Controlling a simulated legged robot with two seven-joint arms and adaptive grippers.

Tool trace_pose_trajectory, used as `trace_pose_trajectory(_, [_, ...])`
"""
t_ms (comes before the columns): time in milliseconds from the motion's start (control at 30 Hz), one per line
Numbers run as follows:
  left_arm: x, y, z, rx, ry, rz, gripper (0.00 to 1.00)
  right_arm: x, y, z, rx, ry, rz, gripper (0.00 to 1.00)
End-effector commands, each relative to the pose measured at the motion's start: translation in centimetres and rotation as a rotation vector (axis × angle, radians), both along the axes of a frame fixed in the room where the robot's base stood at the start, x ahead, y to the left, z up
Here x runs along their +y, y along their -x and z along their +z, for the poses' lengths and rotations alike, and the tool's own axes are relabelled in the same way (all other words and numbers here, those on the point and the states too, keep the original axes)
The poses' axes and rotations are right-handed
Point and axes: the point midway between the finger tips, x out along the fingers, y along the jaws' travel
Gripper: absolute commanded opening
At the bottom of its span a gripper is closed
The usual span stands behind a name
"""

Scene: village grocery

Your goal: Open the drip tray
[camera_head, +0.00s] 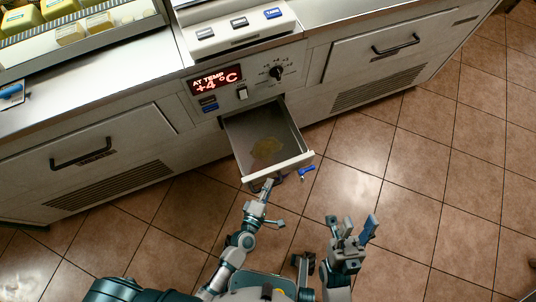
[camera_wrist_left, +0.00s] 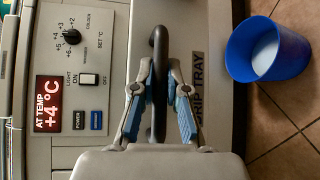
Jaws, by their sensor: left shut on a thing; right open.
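The drip tray (camera_head: 280,166) is a drawer below the counter's control panel. It is pulled out, and a yellowish-brown patch shows on its grey floor. Its front is marked DRIP TRAY in the left wrist view (camera_wrist_left: 197,75). My left gripper (camera_head: 267,184) is at the middle of this front. In the left wrist view its blue-padded fingers (camera_wrist_left: 160,80) are closed around the dark bar handle (camera_wrist_left: 159,45). My right gripper (camera_head: 350,228) is open and empty, apart from the tray above the floor at right.
A blue cup-like thing (camera_wrist_left: 268,50) shows in the left wrist view. The control panel (camera_head: 216,80) reads +4°C. Closed handled panels flank the tray. The tiled floor (camera_head: 420,190) at right is clear.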

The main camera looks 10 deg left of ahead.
Motion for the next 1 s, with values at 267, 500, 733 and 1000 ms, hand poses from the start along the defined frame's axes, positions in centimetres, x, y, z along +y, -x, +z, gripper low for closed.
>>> trace_pose_trajectory(267, [0.2, 0.1, -0.4, 0.007, -0.005, 0.000, 0.39, 0.0, 0.0, -0.1, 0.002, -0.002, -0.001, 0.41])
trace_pose_trajectory(500, [0.1, 0.1, -0.2, 0.003, -0.004, 0.000, 0.39, 0.0, 0.0, -0.2, 0.005, -0.003, -0.003, 0.41])
trace_pose_trajectory(733, [0.6, 2.6, 0.1, 0.006, -0.003, -0.001, 0.39, 0.0, 0.1, 0.0, 0.002, -0.001, -0.002, 0.41])
trace_pose_trajectory(1000, [1.9, 8.5, 0.9, 0.008, -0.005, -0.002, 0.39, 0.0, 0.1, 0.0, 0.000, -0.001, 0.000, 0.41])
